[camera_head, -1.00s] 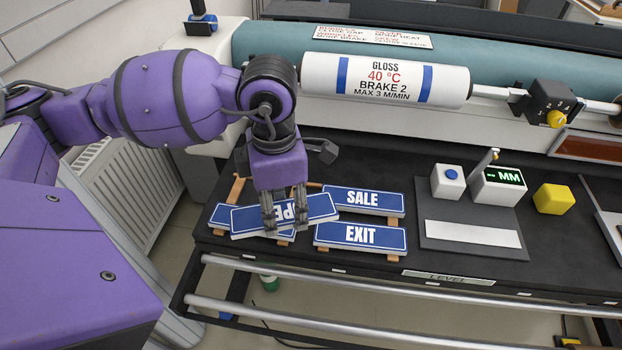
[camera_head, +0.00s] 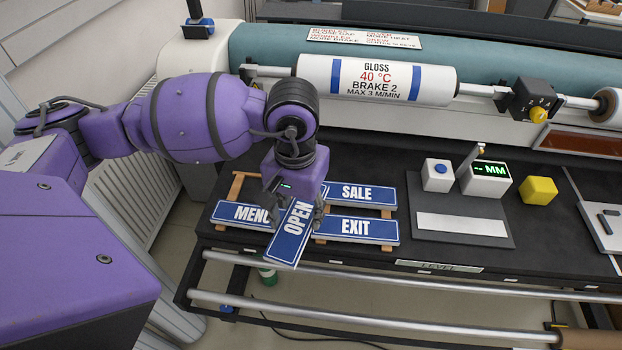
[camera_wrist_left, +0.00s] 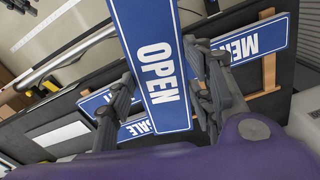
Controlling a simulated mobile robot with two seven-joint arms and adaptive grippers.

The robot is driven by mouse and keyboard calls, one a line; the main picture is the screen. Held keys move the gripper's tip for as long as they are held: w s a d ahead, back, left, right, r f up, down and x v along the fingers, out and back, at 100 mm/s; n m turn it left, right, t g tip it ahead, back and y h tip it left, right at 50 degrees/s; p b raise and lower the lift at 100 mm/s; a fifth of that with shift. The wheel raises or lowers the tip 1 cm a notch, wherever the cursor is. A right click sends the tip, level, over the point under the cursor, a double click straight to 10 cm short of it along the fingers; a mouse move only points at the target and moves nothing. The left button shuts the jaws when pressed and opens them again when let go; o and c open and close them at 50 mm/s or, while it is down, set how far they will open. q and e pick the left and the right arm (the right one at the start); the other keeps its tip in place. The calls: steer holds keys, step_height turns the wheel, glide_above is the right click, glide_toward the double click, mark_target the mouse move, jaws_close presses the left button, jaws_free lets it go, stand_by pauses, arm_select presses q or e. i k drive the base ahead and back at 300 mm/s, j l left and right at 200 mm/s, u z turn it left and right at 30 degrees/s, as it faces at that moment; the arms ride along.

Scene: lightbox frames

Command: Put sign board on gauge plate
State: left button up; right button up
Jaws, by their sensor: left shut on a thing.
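My left gripper (camera_head: 294,208) is shut on the blue OPEN sign board (camera_head: 291,236), which also fills the middle of the left wrist view (camera_wrist_left: 152,62). The board is turned lengthwise toward the front and is held above the other signs. The MENU sign (camera_head: 240,213), SALE sign (camera_head: 355,194) and EXIT sign (camera_head: 355,228) lie on a wooden rack beneath and beside it. The gauge plate (camera_head: 425,238) is a dark grey plate to the right, with a pale strip on it. My right gripper is not in view.
On the gauge stand a white box with a blue button (camera_head: 438,174) and a display reading "-- MM" (camera_head: 490,169). A yellow block (camera_head: 539,190) is at right. A metal rail (camera_head: 350,277) runs along the bench front.

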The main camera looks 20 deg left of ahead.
mark_target(461, 224)
steer(key=i+l+u, duration=0.15)
steer(key=l+u, duration=0.15)
steer(key=l, duration=1.35)
steer(key=l+u, duration=0.3)
steer(key=l, duration=1.3)
